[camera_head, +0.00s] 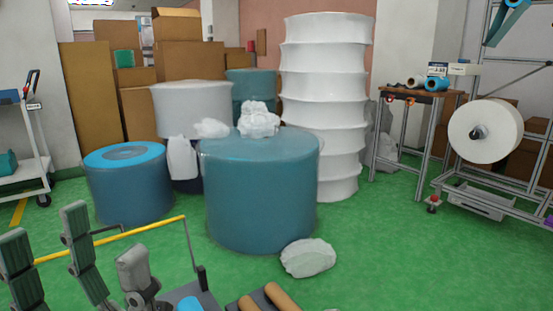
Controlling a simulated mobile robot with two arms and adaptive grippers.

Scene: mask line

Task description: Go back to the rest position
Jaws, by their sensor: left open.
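My left gripper (76,245) is at the bottom left of the head view. Its grey fingers point up and stand apart, with nothing held between them. It is in front of the green floor and a yellow bar (150,226). The rest of the left arm is mostly cut off by the picture's lower edge. My right gripper does not show.
A large teal wrapped roll (260,195) stands in the middle, with a smaller one (130,190) to its left. A crumpled white bag (308,258) lies on the floor. A metal frame with a white roll (486,131) is at right. Green floor is free at lower right.

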